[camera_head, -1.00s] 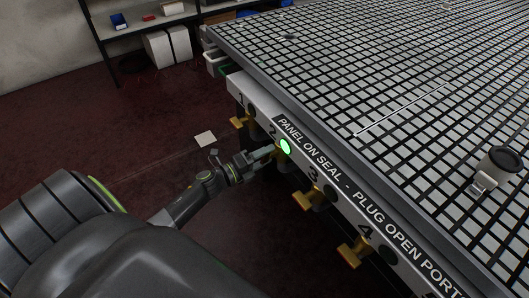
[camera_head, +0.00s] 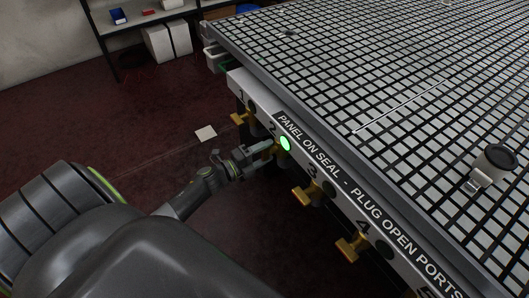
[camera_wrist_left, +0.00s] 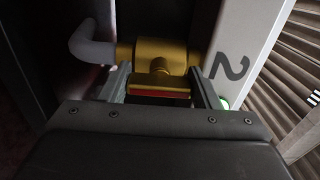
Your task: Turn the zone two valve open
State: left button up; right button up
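The zone two valve is a brass body with a short bar handle that has a red strip; it fills the middle of the left wrist view (camera_wrist_left: 160,55), beside the black "2". In the head view it is mostly hidden by my left gripper (camera_head: 262,151). A round green lamp (camera_head: 285,144) glows beside it. In the left wrist view the two fingers (camera_wrist_left: 160,88) stand wide apart, one on each side of the handle, with slight gaps seeming to show at its ends. The handle lies crosswise between them. My right gripper is not in view.
Valves one (camera_head: 242,118), three (camera_head: 305,194) and four (camera_head: 351,246) line the table's front panel, their round lamps dark. A pale bent pipe (camera_wrist_left: 88,42) joins valve two on the left. The grid table (camera_head: 400,90) rises above; a black-capped fitting (camera_head: 493,160) stands on it.

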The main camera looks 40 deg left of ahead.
pick_arm(q)
jog(key=o, duration=0.4)
jog(key=b+v, duration=0.1)
jog(key=v, duration=1.6)
jog(key=shift+s+b, duration=0.2)
jog(key=shift+b, duration=0.1)
jog(key=shift+a, duration=0.1)
